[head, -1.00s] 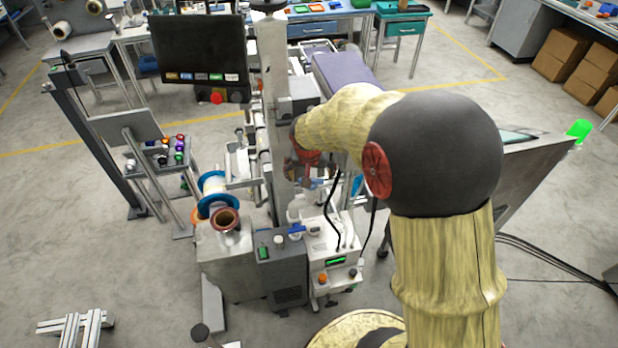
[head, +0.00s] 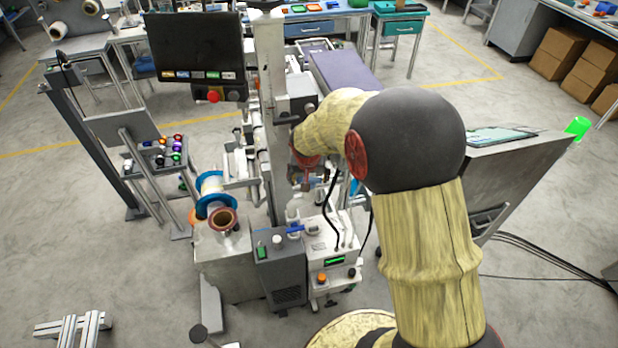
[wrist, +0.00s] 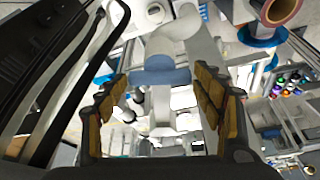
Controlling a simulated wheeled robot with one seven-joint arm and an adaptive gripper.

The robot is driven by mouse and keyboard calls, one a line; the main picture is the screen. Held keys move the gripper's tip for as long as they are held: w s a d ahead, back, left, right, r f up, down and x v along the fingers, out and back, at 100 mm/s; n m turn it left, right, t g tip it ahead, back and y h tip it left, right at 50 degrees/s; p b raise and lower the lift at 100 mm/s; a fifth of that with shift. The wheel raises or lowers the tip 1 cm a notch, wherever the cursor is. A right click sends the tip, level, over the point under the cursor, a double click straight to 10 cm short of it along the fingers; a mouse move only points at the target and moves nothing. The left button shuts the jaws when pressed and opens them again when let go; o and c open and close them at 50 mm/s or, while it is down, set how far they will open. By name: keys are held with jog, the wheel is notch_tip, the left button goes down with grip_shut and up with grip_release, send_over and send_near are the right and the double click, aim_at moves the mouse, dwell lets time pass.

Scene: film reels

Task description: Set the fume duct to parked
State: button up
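In the wrist view a pale grey-white jointed tube with a blue collar (wrist: 160,76) lies between and beyond my fingers; I take it to be the fume duct, but cannot be sure. In the head view a small white piece with a blue part (head: 295,229) stands by the machine column, perhaps the same thing. My gripper (wrist: 163,105) is open, its tan-padded fingers on either side of the collar in the picture. I cannot tell whether they touch it. In the head view my gripper (head: 307,180) is small and partly hidden by my arm, above the white piece.
A dark grey box (head: 282,270) and a white control unit (head: 332,258) stand close below my gripper. A copper-coloured reel (head: 223,219) is to the left, and a black monitor (head: 198,47) is behind.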

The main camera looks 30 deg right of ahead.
jog(key=c, duration=1.2)
jog(key=shift+w+f+m+b, duration=0.15)
jog(key=shift+m+b, duration=0.15)
jog(key=shift+b, duration=0.5)
jog(key=m+b, duration=0.1)
jog(key=b, duration=0.2)
jog(key=shift+a+f+m+h, duration=0.1)
jog(key=shift+f+m+h, duration=0.05)
jog(key=shift+m+h, duration=0.25)
jog(key=m+g+b, duration=0.1)
jog(key=m+b, duration=0.1)
jog(key=b, duration=0.2)
jog(key=shift+w+a+m+h, duration=0.1)
jog(key=shift+m+h, duration=0.2)
jog(key=shift+h, duration=0.1)
jog(key=m+b, duration=0.1)
jog(key=m+g, duration=0.1)
jog(key=m, duration=0.1)
jog(key=shift+w+r+m+g+b, duration=0.2)
jog(key=shift+m+g+b, duration=0.1)
jog(key=shift+b, duration=0.1)
jog(key=shift+w+r+m+g, duration=0.1)
jog(key=shift+m+g, duration=0.7)
jog(key=shift+m, duration=1.4)
jog(key=shift+h, duration=0.3)
